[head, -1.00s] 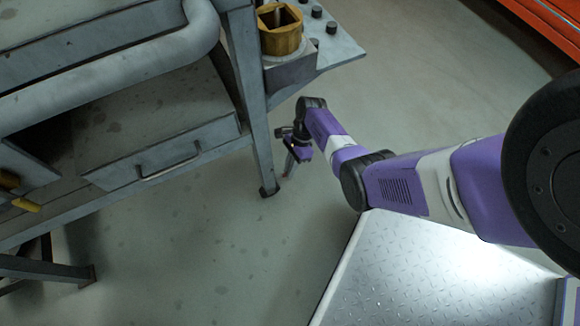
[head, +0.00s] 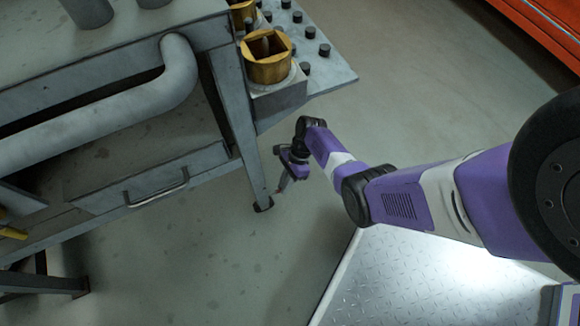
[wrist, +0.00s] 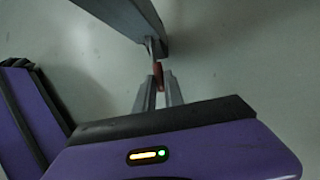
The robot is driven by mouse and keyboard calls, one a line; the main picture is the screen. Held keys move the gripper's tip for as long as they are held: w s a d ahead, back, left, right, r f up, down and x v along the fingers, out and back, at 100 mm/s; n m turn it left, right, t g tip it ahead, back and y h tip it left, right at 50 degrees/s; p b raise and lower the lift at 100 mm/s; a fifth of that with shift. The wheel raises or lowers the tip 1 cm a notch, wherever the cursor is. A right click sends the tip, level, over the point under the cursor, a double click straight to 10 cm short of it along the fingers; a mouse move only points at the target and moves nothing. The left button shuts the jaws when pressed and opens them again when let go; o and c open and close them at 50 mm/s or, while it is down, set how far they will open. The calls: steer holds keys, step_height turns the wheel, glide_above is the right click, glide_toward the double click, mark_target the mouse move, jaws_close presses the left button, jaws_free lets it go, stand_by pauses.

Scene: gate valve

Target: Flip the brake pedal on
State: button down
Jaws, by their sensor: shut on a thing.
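The brake pedal (wrist: 160,76) is a small red piece at the foot of the grey bench leg (wrist: 125,14) in the wrist view. My gripper (wrist: 158,88) is shut on it, with one grey finger on each side. In the head view my gripper (head: 281,187) is low by the floor, just right of the dark foot (head: 263,205) of the bench leg. The pedal is too small to make out clearly there. The pedal's tilt cannot be told.
The grey workbench (head: 110,150) with a thick pipe (head: 110,115) and a drawer (head: 150,185) fills the left. Open floor (head: 200,270) lies below the bench.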

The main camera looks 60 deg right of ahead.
steer(key=c, duration=1.4)
jaws_free()
steer(key=shift+c, duration=0.2)
steer(key=shift+r, duration=0.1)
steer(key=p+v, duration=0.4)
steer(key=v, duration=0.3)
steer(key=shift+d+r, duration=0.2)
